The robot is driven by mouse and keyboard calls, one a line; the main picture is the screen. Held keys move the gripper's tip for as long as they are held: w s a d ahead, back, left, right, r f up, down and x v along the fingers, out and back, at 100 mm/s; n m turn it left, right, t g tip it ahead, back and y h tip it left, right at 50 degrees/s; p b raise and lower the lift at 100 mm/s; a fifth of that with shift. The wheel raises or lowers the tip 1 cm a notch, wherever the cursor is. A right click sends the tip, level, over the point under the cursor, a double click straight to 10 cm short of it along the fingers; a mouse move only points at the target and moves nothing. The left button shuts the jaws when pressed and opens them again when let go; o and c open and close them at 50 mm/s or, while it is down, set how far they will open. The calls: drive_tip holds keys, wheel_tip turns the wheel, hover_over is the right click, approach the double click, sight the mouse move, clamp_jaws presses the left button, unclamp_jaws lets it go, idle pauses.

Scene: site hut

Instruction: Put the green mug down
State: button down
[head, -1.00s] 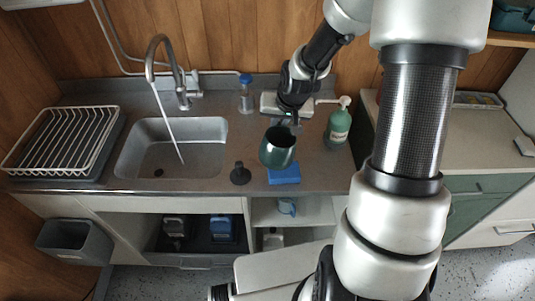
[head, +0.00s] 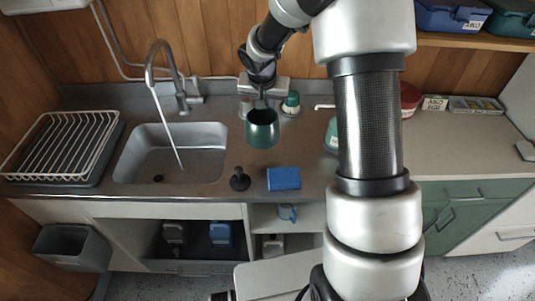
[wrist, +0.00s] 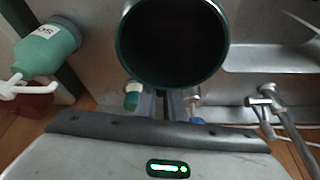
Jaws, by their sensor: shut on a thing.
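The green mug (head: 262,134) is in my gripper (head: 259,104), its opening facing up in the head view. In the wrist view the mug (wrist: 172,80) fills the top middle, and the fingers of my gripper (wrist: 171,103) are closed at its near side. I see into its dark, empty-looking inside. The mug is over the grey counter (head: 330,182), right of the sink and behind the blue sponge. I cannot tell whether its base touches the counter.
A blue sponge (head: 284,178) and a black plunger-like object (head: 240,179) stand in front. The green soap bottle (wrist: 48,48) is partly hidden by my arm in the head view. The sink (head: 205,168) has running water.

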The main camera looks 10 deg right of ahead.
wheel_tip(320, 180, down, 9)
drive_tip(key=shift+f+b, duration=0.15)
drive_tip(key=shift+b, duration=0.25)
drive_tip(key=shift+f, duration=0.2)
drive_tip(key=c, duration=1.8)
unclamp_jaws()
drive_tip(key=shift+c, duration=0.2)
drive_tip(key=shift+r, duration=0.1)
